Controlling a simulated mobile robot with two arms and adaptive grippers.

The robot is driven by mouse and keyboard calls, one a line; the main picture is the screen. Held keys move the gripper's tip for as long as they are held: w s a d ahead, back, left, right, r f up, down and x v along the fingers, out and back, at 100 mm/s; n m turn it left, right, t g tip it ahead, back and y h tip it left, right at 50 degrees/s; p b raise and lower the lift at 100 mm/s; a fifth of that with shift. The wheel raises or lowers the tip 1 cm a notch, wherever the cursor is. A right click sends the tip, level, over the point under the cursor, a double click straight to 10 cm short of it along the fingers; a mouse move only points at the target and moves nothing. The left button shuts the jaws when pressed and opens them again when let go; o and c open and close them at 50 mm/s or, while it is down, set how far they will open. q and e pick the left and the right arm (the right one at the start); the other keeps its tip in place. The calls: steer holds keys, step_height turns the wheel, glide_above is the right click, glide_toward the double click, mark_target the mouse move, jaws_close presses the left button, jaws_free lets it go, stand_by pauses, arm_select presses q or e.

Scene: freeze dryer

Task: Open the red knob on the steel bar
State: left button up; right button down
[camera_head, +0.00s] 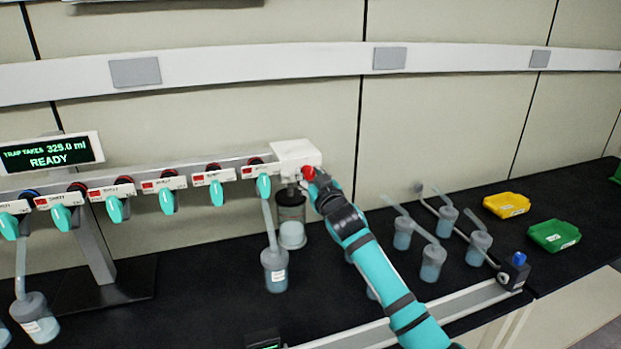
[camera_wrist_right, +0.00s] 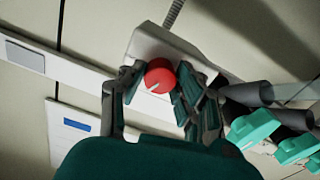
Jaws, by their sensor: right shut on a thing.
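The red knob (camera_head: 308,173) sits on the front of a white block (camera_head: 296,152) at the right end of the steel bar (camera_head: 228,162). My right gripper (camera_head: 316,179) is at the knob, its arm coming from the lower right. In the right wrist view the red knob (camera_wrist_right: 159,76) with a pale mark lies between the two fingers of my right gripper (camera_wrist_right: 155,84), which are closed around it. The white block (camera_wrist_right: 160,44) is behind it. In the head view the gripper hides part of the knob. My left gripper is not in view.
Several teal valve handles (camera_head: 264,186) hang along the bar left of the knob. A flask (camera_head: 275,270) hangs below the bar. Several flasks (camera_head: 433,262), a yellow bin (camera_head: 506,204) and a green bin (camera_head: 554,235) stand right on the black bench. A display (camera_head: 48,153) reads READY.

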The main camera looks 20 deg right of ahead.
steer(key=m, duration=0.5)
steer(key=shift+m, duration=0.4)
steer(key=m+p, duration=0.1)
steer(key=m, duration=0.2)
steer(key=shift+m+p, duration=0.9)
steer(key=shift+m, duration=1.2)
steer(key=c, duration=0.9)
jaws_free()
steer(key=shift+c, duration=0.2)
steer(key=shift+s, duration=0.1)
